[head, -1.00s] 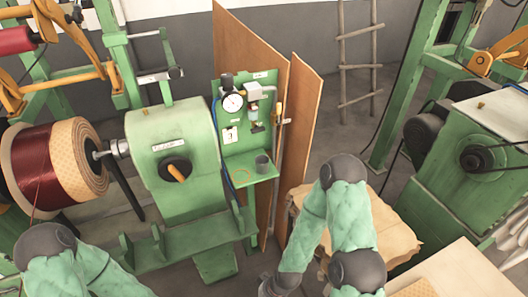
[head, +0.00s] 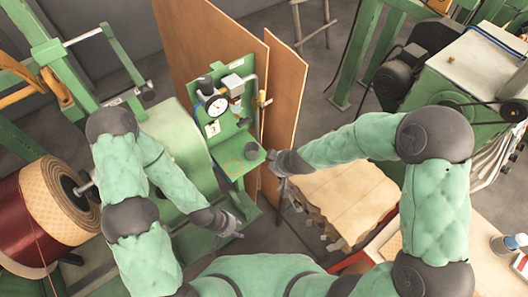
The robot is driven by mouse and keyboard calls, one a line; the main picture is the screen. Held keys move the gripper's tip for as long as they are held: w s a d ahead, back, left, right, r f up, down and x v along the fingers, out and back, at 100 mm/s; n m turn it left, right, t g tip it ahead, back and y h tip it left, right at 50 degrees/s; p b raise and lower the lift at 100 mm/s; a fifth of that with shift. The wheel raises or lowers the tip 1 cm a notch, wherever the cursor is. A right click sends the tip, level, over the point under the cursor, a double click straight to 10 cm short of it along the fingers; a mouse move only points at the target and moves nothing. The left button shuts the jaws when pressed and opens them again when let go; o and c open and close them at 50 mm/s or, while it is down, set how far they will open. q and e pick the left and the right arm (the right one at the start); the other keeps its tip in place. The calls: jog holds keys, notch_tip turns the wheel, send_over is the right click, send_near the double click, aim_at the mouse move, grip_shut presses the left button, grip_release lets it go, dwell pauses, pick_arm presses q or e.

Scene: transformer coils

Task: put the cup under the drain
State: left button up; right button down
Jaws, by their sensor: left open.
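A small dark grey cup (head: 251,151) stands upright on the right part of a small green shelf (head: 223,155). An orange ring mark (head: 234,167) is on the shelf, left of the cup. The filter unit with the drain (head: 243,121) hangs on the green panel above the shelf; its lower tip is too small to make out. My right gripper (head: 271,158) is just right of the cup, close to the shelf edge; its fingers are too small and dark to read. My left gripper (head: 237,229) is open and empty, below and in front of the shelf.
A pressure gauge (head: 217,105) sits on the panel left of the filter. Brown boards (head: 283,110) stand behind and right of the panel. A green winding machine with a copper-red coil (head: 35,218) is at left.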

aim_at(251, 148)
jog(key=b+x, duration=0.1)
jog(key=x, duration=0.6)
jog(key=w+a+b+x, duration=0.1)
jog(key=x, duration=0.2)
jog(key=shift+w+r+b, duration=0.15)
jog(key=shift+b, duration=0.15)
pick_arm(q)
jog(key=shift+f+p, duration=0.3)
jog(key=shift+f, duration=0.85)
pick_arm(e)
jog(key=shift+w+a, duration=0.65)
jog(key=shift+w, duration=0.15)
